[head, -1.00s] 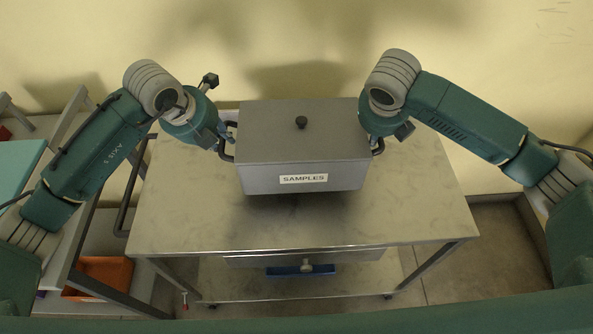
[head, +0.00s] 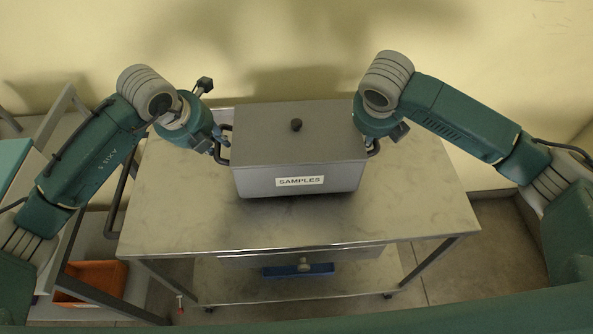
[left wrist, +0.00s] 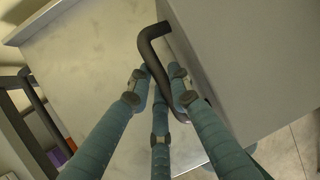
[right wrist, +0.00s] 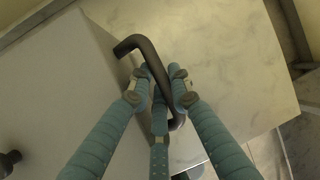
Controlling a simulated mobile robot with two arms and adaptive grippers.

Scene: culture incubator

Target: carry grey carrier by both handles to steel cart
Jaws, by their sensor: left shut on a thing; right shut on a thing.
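The grey carrier (head: 270,182), a lidded box with a black knob and a "SAMPLES" label, is level at the back middle of the steel cart's top (head: 290,225). Its shadow lies close under its front edge; it looks resting on or very near the top. My left gripper (head: 221,150) is shut on the dark left handle, which shows clearly in the left wrist view (left wrist: 152,42). My right gripper (head: 373,146) is shut on the right handle, which shows in the right wrist view (right wrist: 135,43). The carrier's underside is hidden.
The cart top is bare in front of the carrier and to both sides. A push bar (head: 121,190) is at the cart's left end. A blue item (head: 298,270) is on the lower shelf. An orange bin (head: 92,282) is at the lower left. A wall stands behind the cart.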

